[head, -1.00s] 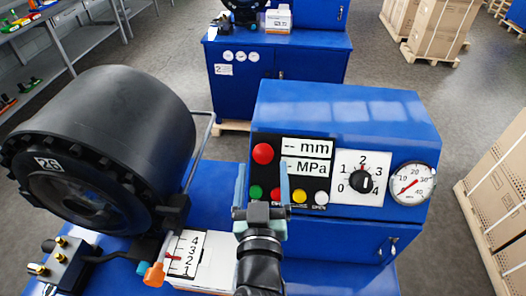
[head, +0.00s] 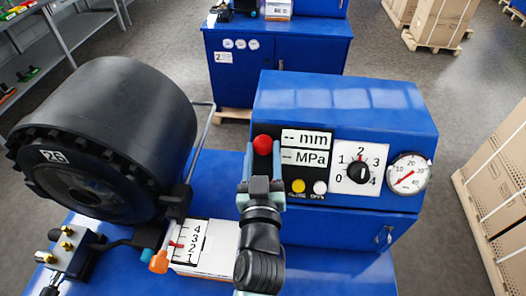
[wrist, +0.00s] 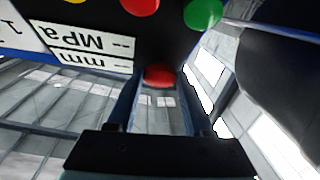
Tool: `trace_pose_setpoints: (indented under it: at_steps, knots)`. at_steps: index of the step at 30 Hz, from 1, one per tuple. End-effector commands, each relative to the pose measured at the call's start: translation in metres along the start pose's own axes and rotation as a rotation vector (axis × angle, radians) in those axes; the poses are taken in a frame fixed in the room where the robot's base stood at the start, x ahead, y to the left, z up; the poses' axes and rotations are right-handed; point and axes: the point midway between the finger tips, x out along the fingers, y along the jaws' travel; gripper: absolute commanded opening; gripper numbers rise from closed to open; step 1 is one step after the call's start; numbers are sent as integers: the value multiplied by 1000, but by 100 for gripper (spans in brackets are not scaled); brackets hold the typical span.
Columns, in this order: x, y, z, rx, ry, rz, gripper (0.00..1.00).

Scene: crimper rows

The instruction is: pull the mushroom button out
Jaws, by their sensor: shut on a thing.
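The red mushroom button (head: 263,144) is at the upper left of the black control panel on the blue cabinet's front. My gripper (head: 262,152) is at the button, with one finger on each side. In the wrist view, the button's red head (wrist: 160,75) shows between the fingertips, and my gripper (wrist: 160,82) is shut on it. The head view does not show how far the button stands out from the panel.
A yellow button (head: 298,186) and a white button (head: 319,187) sit lower right on the panel; a green button (wrist: 203,12) shows in the wrist view. A dial (head: 358,173) and gauge (head: 408,174) are right. A black crimper head (head: 105,135) stands left.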

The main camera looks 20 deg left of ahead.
Motion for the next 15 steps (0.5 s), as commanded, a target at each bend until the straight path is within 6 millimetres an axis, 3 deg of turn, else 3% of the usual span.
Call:
trace_pose_setpoints:
  at_steps: [1, 3, 15]
  knots:
    - [0, 0, 0, 0, 0, 1, 13]
    - [0, 0, 0, 0, 0, 1, 1]
    - [-2, 0, -1, -1, 2, 0, 0]
